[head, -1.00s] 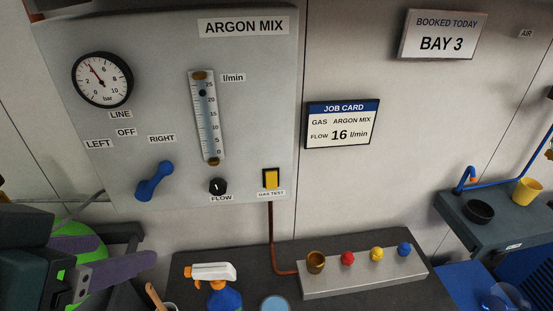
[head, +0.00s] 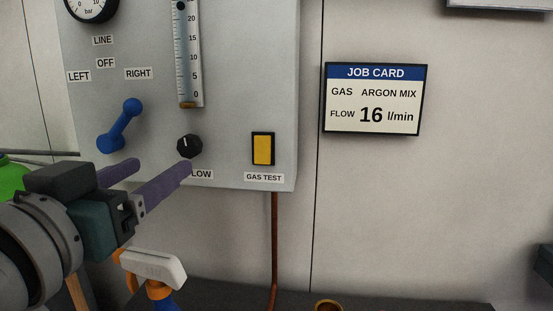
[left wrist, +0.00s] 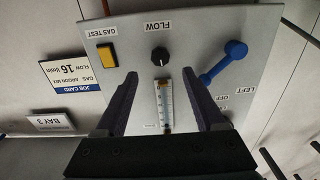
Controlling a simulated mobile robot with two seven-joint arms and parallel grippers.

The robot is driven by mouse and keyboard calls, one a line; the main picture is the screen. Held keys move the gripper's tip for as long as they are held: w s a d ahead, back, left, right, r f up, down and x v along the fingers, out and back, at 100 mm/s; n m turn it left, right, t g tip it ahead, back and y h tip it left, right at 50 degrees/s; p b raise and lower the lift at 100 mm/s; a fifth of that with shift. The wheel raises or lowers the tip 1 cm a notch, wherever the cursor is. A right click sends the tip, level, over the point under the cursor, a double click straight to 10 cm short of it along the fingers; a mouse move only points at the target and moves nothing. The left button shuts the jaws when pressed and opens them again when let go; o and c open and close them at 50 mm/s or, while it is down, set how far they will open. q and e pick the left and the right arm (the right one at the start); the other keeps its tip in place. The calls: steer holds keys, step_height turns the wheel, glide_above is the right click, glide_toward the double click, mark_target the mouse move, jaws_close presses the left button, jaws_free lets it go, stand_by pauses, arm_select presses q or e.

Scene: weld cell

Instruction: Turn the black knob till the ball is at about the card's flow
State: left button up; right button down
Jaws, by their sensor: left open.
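The black flow knob (head: 189,146) is on the grey panel above the FLOW label, its white mark pointing about upward. The flow tube (head: 188,60) stands above it; its dark ball (head: 181,5) sits a little above 20, near the view's top edge. The job card (head: 374,98) reads FLOW 16 l/min. My left gripper (head: 163,168) is open and empty, its purple fingers pointing at the panel just below and left of the knob in the picture. In the left wrist view the knob (left wrist: 160,54) shows upside down, just beyond and between the fingertips. My right gripper is out of view.
A blue lever (head: 121,125) is left of the knob, close above my left fingers. The yellow gas test button (head: 262,148) is to its right. A copper pipe (head: 274,250) runs down from the panel.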

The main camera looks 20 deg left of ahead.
mark_target(187, 149)
arm_select(q)
steer(key=x, duration=0.8)
steer(key=shift+p, duration=0.4)
jaws_close()
